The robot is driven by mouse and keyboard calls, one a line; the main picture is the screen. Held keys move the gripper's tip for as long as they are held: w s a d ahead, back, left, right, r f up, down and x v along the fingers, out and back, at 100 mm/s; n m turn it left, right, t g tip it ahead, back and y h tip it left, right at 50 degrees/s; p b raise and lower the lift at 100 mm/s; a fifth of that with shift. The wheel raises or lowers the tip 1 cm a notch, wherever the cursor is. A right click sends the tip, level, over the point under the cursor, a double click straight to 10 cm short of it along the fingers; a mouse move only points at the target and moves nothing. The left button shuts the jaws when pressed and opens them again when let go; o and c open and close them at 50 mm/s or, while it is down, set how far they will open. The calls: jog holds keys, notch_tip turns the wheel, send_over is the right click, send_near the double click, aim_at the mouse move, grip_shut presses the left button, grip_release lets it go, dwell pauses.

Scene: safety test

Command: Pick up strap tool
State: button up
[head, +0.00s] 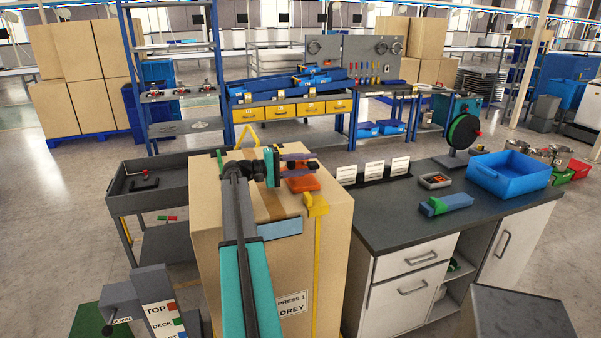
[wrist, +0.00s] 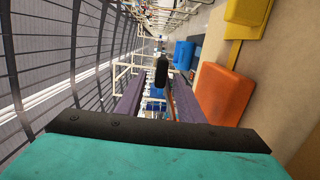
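An orange block-shaped tool (head: 302,183), most likely the strap tool, lies on top of a large cardboard box. It shows close up at the right in the wrist view (wrist: 222,95). A black grip (wrist: 161,72) on a thin orange-brown rod shows between my fingers there; I cannot tell whether the rod joins the orange body. My gripper (head: 300,164) has purple fingers pointing right, just above the orange body in the picture. The fingers are apart, with a gap around the rod. Contact is not clear.
The cardboard box (head: 235,290) carries a yellow buckle (head: 316,204) and a yellow strap down its front. A dark-topped bench (head: 400,222) stands to its right, with a blue bin (head: 508,176) and a reel (head: 464,131). A grey cart (head: 125,185) stands left.

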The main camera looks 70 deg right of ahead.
jog(key=c, duration=0.8)
grip_shut()
jog(key=shift+r, duration=0.2)
dwell(0.4)
